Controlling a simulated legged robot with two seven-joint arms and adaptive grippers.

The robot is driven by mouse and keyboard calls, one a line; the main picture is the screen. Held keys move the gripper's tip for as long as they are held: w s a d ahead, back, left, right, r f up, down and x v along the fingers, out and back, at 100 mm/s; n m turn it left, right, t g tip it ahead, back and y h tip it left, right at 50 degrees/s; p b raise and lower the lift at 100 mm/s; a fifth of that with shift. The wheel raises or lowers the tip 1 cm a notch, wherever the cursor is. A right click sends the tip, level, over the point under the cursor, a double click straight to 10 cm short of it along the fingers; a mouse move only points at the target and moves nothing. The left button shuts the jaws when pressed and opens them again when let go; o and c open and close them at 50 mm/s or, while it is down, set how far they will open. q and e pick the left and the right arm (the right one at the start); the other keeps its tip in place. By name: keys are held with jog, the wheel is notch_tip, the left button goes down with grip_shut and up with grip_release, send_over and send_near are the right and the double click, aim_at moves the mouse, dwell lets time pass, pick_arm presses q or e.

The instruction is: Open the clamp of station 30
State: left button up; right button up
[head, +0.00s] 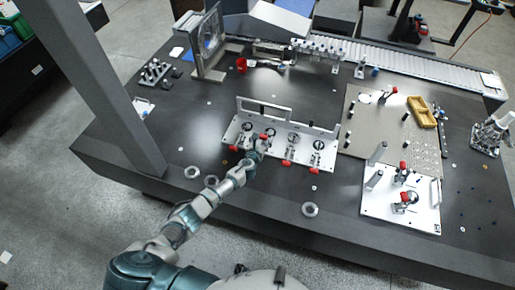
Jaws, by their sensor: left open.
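A white fixture plate (311,150) in the middle of the table carries several round clamp units in a row, with red-tipped handles at its front edge. The station numbers cannot be read, so I cannot tell which is station 30. My left gripper (261,146) is over the left part of this plate, beside a red handle tip (264,136). It is open; whether it touches the handle cannot be told, and it partly hides the clamp behind it. Another white plate (377,207) at the right carries two red-tipped clamps (405,198). My right gripper is not in view.
The dark table (250,199) has loose metal rings (310,209) near its front edge. A grey column (95,80) rises at the left. An upright frame (208,45) stands behind.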

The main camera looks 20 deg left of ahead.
pick_arm(q)
jog(key=v, duration=0.9)
jog(key=shift+s, duration=0.35)
